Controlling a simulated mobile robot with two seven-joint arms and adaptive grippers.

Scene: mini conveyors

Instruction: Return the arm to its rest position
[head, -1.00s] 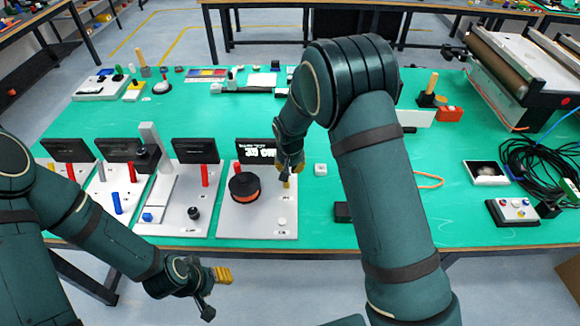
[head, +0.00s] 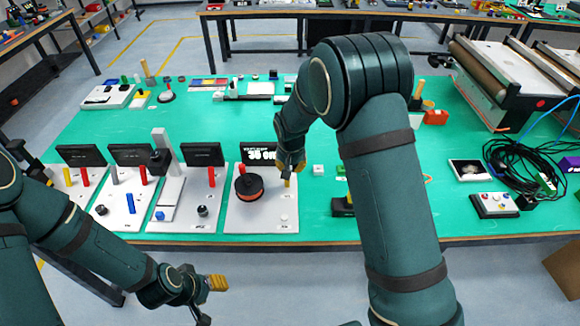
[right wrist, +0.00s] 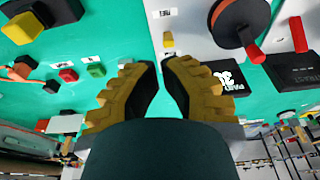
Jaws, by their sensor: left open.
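My left gripper (head: 208,298) hangs low in front of the table's front edge, open and empty. My right gripper (head: 290,168) points down above the front of the green table (head: 380,222), near the station with the dark-and-orange dial (head: 249,187). In the right wrist view its two yellow-padded fingers (right wrist: 160,90) stand apart with nothing between them. A small yellow peg (right wrist: 168,40) shows beyond the fingertips, apart from them. My right forearm hides part of the table behind it.
Several white stations with dark screens (head: 203,154) and coloured levers line the front left. A small white cube (head: 318,169) lies right of the dial station. A button box (head: 494,205), black cables (head: 525,170) and a roller conveyor (head: 500,85) are at the right.

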